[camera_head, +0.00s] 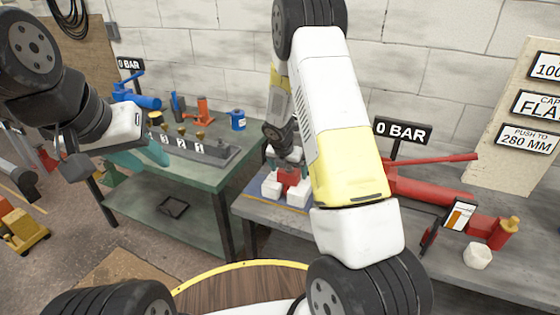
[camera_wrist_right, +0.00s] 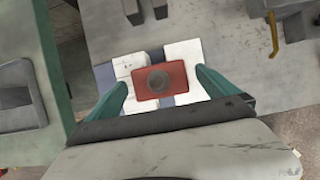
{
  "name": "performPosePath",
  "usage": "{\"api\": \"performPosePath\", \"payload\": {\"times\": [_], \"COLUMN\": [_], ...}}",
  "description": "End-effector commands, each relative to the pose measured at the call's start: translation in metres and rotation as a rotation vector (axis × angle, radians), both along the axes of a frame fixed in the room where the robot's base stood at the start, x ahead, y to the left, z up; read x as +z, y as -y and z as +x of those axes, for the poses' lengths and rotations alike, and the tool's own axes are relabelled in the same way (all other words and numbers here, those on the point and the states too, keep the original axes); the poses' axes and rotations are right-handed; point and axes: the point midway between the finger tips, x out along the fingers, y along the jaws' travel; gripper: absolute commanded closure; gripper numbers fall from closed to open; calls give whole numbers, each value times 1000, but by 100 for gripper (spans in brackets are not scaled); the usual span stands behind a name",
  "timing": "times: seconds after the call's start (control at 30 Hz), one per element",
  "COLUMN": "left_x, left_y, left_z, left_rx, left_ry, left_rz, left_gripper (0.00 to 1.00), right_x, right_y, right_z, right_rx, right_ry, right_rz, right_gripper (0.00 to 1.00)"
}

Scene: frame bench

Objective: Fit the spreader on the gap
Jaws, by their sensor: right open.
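The red spreader (camera_head: 289,177), a block with a dark round recess on top, sits at the gap between two white blocks (camera_head: 270,187). The wrist view shows the spreader (camera_wrist_right: 160,82) from above, with white blocks (camera_wrist_right: 184,54) around it; its seating depth is unclear. My right gripper (camera_wrist_right: 162,80) is open, one teal finger on each side of the spreader, with some space visible between fingers and spreader. In the head view my right arm partly hides this place. My left gripper (camera_head: 145,153) is away at the left by the green bench; its jaw opening is unclear.
A red hydraulic cylinder (camera_head: 430,192) with a handle lies on the grey bench to the right. A white cup (camera_head: 477,257) stands near it. The green bench (camera_head: 195,178) at left holds a grey rack (camera_head: 195,150), a blue can (camera_head: 238,120) and tools.

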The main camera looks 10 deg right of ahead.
Motion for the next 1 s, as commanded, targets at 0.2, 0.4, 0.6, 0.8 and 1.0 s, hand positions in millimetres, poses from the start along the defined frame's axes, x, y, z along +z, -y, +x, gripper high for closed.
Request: {"api": "performPosePath", "payload": {"times": [0.2,0.4,0.6,0.8,1.0], "left_x": [0,0,0,0,0], "left_y": [0,0,0,0,0], "left_z": [0,0,0,0,0], "left_rx": [0,0,0,0,0], "left_ry": [0,0,0,0,0], "left_rz": [0,0,0,0,0], "left_gripper": [64,64,64,64,64], "right_x": [37,55,57,60,114], "right_y": [-9,-13,-13,-13,-6], "right_z": [-11,-18,-19,-19,-40], "right_rx": [1,0,0,-11,-280], "right_ry": [5,3,2,7,89], "right_rz": [2,1,0,5,127], "right_gripper": [2,2,2,2,2]}}
